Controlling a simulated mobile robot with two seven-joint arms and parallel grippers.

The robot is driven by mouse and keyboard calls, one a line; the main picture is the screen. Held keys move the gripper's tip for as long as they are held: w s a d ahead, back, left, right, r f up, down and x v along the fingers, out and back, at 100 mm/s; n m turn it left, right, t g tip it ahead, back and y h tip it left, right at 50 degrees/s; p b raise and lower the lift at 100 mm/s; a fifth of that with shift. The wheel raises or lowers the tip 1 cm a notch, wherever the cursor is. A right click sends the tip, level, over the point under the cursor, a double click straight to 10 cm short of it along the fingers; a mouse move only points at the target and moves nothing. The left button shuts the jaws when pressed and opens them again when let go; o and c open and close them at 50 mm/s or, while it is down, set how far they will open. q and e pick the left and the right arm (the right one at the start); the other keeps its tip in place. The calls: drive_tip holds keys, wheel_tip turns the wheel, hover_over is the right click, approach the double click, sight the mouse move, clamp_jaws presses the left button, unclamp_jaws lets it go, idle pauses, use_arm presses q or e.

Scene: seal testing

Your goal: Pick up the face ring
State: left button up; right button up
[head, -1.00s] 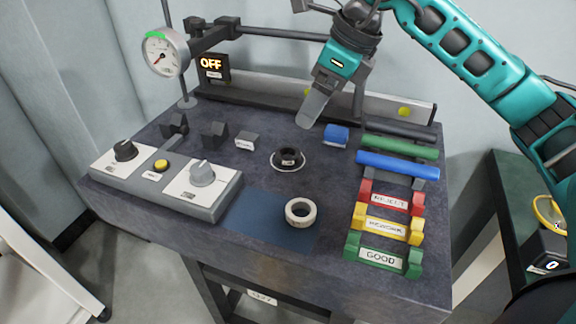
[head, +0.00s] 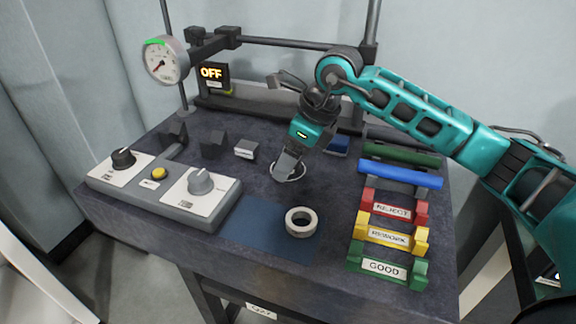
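A pale, thick ring (head: 301,222) lies flat on the blue mat (head: 258,222) near the front of the dark table. It looks like the face ring, though no label on it can be read. My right gripper (head: 284,176) points down over a white-outlined circle (head: 297,178) behind the ring, apart from the ring. The gripper hides the small dark round part that sat in that circle. Its fingers overlap from this side, so I cannot tell whether they are open or hold anything. My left gripper is not in view.
Red, yellow and green holders labelled REJECT (head: 391,210), REWORK (head: 388,236) and GOOD (head: 383,268) stand at the right. A control panel (head: 172,203) with knobs is at the left. A gauge (head: 164,61) and OFF display (head: 212,73) stand behind. A blue bar (head: 400,174) lies behind the holders.

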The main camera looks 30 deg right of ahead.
drive_tip(key=shift+f, duration=0.1)
drive_tip(key=shift+c, duration=0.3)
drive_tip(key=c, duration=1.2)
